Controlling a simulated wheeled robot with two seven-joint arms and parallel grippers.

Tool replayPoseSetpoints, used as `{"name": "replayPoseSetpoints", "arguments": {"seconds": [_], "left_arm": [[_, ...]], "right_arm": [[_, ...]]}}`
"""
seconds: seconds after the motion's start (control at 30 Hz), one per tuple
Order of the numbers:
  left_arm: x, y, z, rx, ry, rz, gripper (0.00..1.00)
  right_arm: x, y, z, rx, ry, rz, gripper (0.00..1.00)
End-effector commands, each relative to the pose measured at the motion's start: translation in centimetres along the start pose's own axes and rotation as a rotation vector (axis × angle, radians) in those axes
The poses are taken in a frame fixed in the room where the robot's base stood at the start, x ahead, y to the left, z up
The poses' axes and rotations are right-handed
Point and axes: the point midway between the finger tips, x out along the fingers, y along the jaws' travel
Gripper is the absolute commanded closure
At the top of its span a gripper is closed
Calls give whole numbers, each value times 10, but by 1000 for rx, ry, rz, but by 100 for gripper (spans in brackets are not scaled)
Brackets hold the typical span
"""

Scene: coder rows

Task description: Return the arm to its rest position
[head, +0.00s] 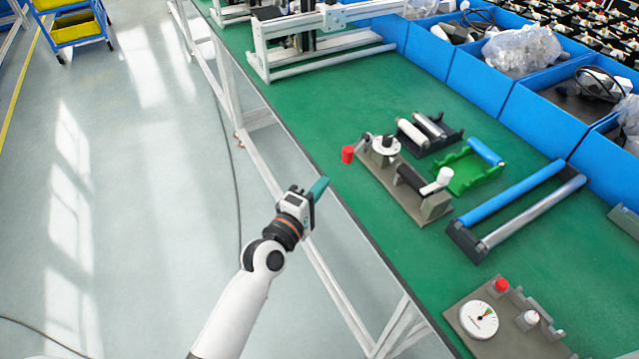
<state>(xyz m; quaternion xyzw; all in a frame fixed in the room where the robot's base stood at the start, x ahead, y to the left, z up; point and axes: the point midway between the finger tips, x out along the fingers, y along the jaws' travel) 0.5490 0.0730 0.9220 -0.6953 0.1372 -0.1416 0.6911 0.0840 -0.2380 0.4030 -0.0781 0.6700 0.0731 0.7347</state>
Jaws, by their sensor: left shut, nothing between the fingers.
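The white left arm comes in from the bottom of the picture. The gripper is apart from the things on the bench. The closest is a grey device (428,210) with a red knob (347,154), up and to the right of the fingers. My right gripper is not in view.
A roller stand with a blue roller (515,193), a green holder (462,180), a dark holder (432,145) and a gauge block (479,320) stand on the bench. Blue bins (470,80) line its far side. A white frame (262,50) stands at the top.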

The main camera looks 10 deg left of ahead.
Motion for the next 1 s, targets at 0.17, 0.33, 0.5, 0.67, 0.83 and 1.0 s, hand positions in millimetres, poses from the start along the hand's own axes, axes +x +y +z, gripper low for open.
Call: {"name": "replayPoseSetpoints", "arguments": {"seconds": [0.17, 0.33, 0.5, 0.67, 0.83, 1.0], "left_arm": [[0, 0, 0, 0, 0, 0, 100], [-1, 18, 2, 29, -4, 37, 100], [-18, 110, 6, 191, -3, 228, 100], [-65, 224, 8, 413, 55, 476, 100], [-142, 331, 6, 634, 185, 722, 100], [-240, 417, -1, 830, 380, 940, 100]], "right_arm": [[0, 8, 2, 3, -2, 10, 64], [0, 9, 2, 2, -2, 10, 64], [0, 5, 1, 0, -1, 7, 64], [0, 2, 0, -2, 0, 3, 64], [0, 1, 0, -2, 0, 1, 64], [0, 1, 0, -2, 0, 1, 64]]}}
